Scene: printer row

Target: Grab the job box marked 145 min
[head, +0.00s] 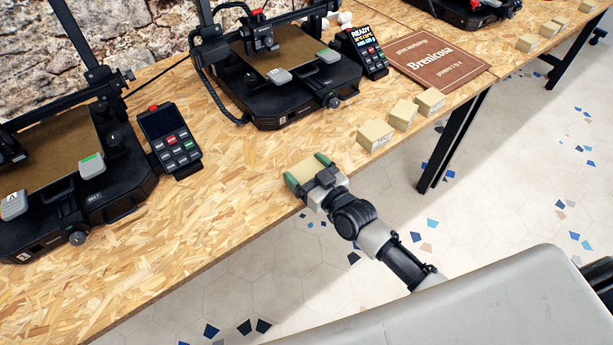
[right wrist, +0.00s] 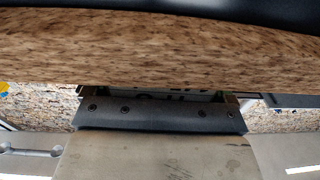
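My right gripper (head: 308,174) is at the front edge of the near table. My left gripper is not in view.
A printer (head: 285,85) stands behind, with a lit control panel (head: 361,52). Another printer (head: 70,185) and dark panel (head: 170,140) stand left. A brown "Brenicosa" sign (head: 437,62) lies right. Several boxes (head: 526,43) stand on the far table. The front left tabletop is clear.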

